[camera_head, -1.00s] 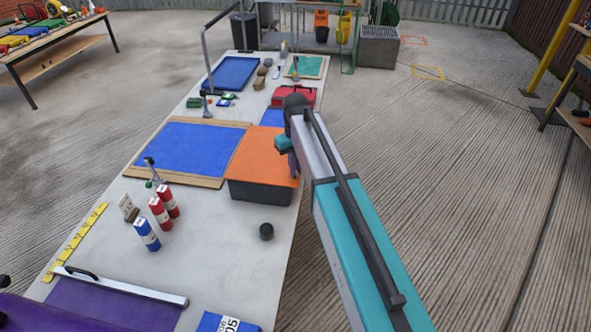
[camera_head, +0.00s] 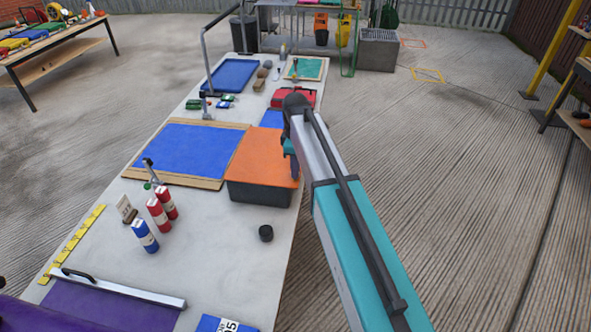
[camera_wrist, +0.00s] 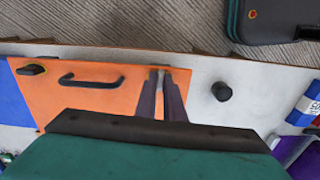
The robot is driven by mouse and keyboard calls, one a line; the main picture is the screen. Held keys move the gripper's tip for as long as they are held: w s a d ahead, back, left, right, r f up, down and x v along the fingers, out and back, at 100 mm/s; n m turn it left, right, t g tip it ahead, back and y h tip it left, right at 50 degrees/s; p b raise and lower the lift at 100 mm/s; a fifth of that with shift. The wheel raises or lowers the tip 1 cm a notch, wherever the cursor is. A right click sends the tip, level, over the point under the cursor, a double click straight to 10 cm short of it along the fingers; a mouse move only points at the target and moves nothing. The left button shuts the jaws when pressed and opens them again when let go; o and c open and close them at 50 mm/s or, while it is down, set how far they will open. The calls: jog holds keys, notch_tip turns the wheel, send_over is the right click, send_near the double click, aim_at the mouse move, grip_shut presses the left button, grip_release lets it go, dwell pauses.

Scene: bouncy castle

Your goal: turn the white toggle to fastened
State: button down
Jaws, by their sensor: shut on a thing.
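In the wrist view an orange panel (camera_wrist: 105,98) carries a black bar handle and a dark latch-like piece near its left end. My gripper (camera_wrist: 160,82) is at the panel's right end, its two dark fingers close together. A thin pale strip between them appears to be the white toggle (camera_wrist: 160,79); the fingers hide most of it, so its angle cannot be told. In the head view my gripper (camera_head: 295,168) is at the right edge of the orange-topped box (camera_head: 262,155), and the toggle is hidden there.
A black round knob-like piece (camera_head: 265,233) stands on the pale bench just nearer than the box. Red bottles (camera_head: 160,214) and a blue bottle (camera_head: 145,236) stand to the left. A blue framed panel (camera_head: 185,150) adjoins the box. Open concrete floor lies right of the bench.

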jog(key=shift+w+a+r+n, duration=0.1)
jog(key=shift+n, duration=0.4)
jog(key=c, duration=1.9)
grip_release()
jog(key=shift+o, duration=0.2)
notch_tip(320, 180, up, 14)
jog(key=b, duration=0.3)
